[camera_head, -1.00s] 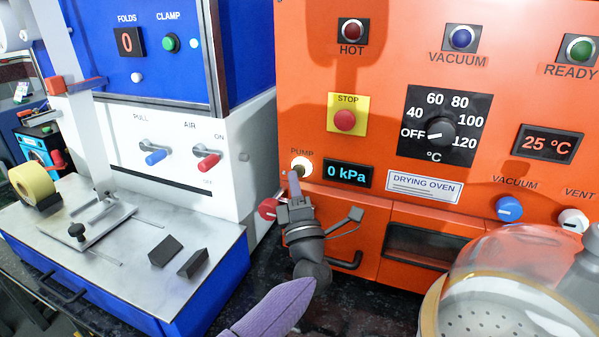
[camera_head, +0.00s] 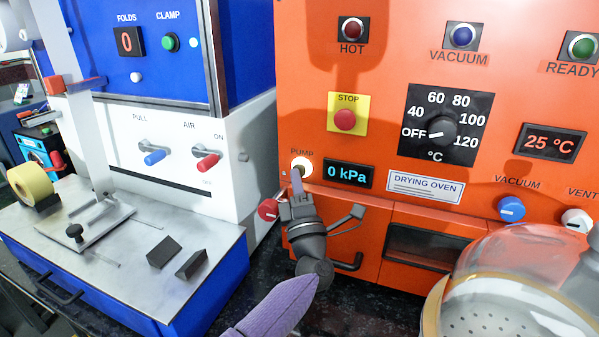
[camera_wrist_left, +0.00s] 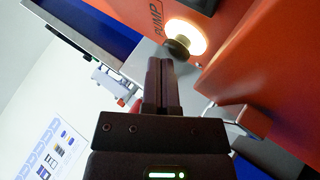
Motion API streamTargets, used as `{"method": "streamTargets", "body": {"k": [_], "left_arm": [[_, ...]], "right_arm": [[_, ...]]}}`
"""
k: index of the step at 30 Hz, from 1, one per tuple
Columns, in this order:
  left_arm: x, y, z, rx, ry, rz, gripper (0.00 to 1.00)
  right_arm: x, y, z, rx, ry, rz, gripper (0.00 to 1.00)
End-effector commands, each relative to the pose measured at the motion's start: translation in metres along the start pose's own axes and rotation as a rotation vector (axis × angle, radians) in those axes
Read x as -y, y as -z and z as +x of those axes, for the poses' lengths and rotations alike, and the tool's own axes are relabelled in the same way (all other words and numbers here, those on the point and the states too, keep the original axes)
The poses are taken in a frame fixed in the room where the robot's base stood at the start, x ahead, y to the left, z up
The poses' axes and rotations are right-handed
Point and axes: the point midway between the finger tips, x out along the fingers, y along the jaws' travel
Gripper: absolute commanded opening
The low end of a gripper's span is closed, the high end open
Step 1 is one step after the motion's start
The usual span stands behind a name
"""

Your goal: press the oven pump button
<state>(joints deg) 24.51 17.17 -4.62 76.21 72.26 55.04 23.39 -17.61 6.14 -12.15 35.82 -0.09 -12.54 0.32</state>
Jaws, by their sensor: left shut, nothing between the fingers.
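The pump button (camera_head: 301,164) is a round, brightly lit white button under the PUMP label on the orange drying oven (camera_head: 400,230). It also shows in the left wrist view (camera_wrist_left: 188,34), glowing, with a dark round part at its lower left. My left gripper (camera_head: 297,178) is shut and empty. Its fingertips (camera_wrist_left: 161,66) point up at the button and overlap its lower edge in the head view. In the left wrist view they are just below and left of it. I cannot tell whether they touch it. My right gripper is not in view.
The pressure display (camera_head: 347,174) right of the button reads 0 kPa. A red stop button (camera_head: 344,120) is above. A red knob (camera_head: 268,210) is close to my left gripper. A glass dome (camera_head: 530,265) stands at lower right, a blue and white machine (camera_head: 190,150) at left.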

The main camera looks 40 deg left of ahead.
Motion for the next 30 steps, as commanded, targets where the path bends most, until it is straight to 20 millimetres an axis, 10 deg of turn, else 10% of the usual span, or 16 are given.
{"method": "streamTargets", "body": {"k": [30], "left_arm": [[-0.012, 0.011, -0.014, 0.001, 0.002, 0.000, 0.00]], "right_arm": [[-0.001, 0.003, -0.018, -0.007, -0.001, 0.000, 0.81]]}}
